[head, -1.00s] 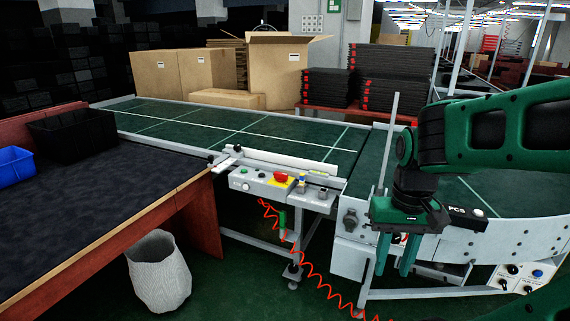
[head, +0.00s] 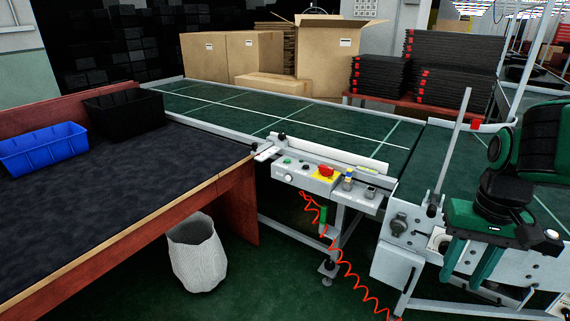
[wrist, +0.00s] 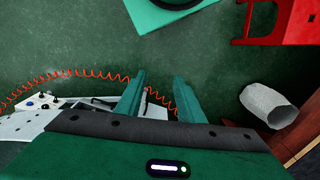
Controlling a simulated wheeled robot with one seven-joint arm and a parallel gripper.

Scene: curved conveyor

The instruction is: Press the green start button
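A grey control box (head: 308,176) is fixed to the near side of the conveyor, in the middle of the head view. A small green button (head: 287,161) shows near the left end of its top. A red mushroom button (head: 326,171) on a yellow plate is to its right. My gripper (head: 470,272) hangs well to the right of the box, pointing down in front of the conveyor's curved part. In the wrist view its two green fingers (wrist: 158,100) are apart with nothing held between them. The green button cannot be made out in the wrist view.
A coiled orange cord (head: 338,257) hangs below the box. A dark-topped table (head: 120,205) with a blue bin (head: 43,148) and a black bin (head: 124,109) stands left. A white basket (head: 197,255) is on the floor. An upright metal post (head: 455,140) stands between box and gripper.

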